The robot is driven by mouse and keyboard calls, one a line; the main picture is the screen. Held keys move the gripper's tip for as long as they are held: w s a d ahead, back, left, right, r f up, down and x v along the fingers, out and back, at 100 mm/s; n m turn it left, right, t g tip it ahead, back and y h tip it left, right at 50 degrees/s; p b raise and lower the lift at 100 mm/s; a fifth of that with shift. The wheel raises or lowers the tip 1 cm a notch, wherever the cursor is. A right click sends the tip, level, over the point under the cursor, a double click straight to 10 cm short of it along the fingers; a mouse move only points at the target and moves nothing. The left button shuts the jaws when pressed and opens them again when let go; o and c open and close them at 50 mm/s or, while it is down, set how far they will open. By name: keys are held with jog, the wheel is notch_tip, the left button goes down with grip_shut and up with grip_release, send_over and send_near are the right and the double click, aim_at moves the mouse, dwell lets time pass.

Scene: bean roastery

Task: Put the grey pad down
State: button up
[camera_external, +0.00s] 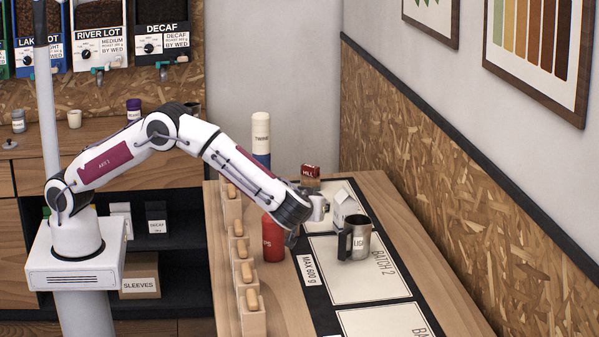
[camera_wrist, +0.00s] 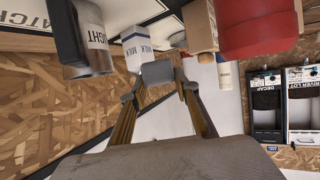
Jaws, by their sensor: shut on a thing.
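My gripper (camera_wrist: 160,85) is shut on a small grey block, which looks like the grey pad (camera_wrist: 158,72), between its fingertips in the wrist view. That view is upside down. The pad appears close to the milk carton (camera_wrist: 138,47), but I cannot tell whether they touch. In the external view the arm's end hangs over the table between the red canister (camera_external: 273,240) and the metal pitcher (camera_external: 360,238). The pad cannot be made out there, and the fingers are too small and covered to read.
The carton (camera_external: 342,205) stands behind the pitcher. A red-topped box (camera_external: 310,176) and a twine bottle (camera_external: 261,135) stand further back. Several wooden holders (camera_external: 252,312) line the table's left edge. The marked Batch 2 area (camera_external: 365,278) is bare at the front. A chipboard wall bounds the right.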

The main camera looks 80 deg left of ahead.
jog(key=shift+w+a+r+m+t+h, duration=2.5)
jog(key=shift+a+r+m+t+h, duration=1.4)
jog(key=shift+r, duration=1.45)
jog(key=s+d+f+m+h, duration=0.1)
jog(key=s+f+m+h, duration=0.3)
jog(key=s+f, duration=0.3)
jog(key=shift+s+f+m+h, duration=0.35)
jog(key=shift+s+m, duration=0.45)
jog(key=shift+s, duration=1.4)
jog(key=shift+w+r, duration=0.1)
jog(key=shift+r, duration=0.05)
